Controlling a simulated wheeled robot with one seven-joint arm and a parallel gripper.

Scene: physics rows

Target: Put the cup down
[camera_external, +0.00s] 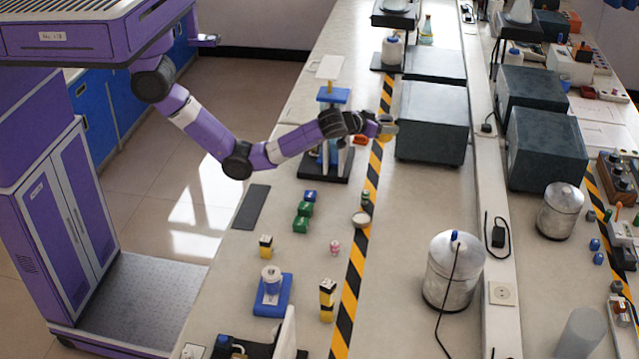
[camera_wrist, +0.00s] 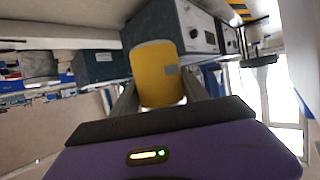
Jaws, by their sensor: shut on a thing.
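The cup (camera_wrist: 157,72) looks yellow with a small grey patch in the wrist view, and it sits between the two fingers of my gripper (camera_wrist: 160,98). My gripper is shut on it. In the outside view, my gripper (camera_external: 378,126) reaches over the bench, near the black-and-yellow striped tape, and the cup (camera_external: 389,131) shows small at its tip. The cup appears held above the bench top, but its exact height is hard to tell. The fingers partly hide its sides.
A large dark grey box (camera_external: 432,122) stands just right of the cup. A blue apparatus on a black base (camera_external: 322,166) stands just left, below my forearm. Small green blocks (camera_external: 302,217) and a metal canister (camera_external: 453,272) stand nearer. The bench (camera_external: 405,205) between tape and canister is clear.

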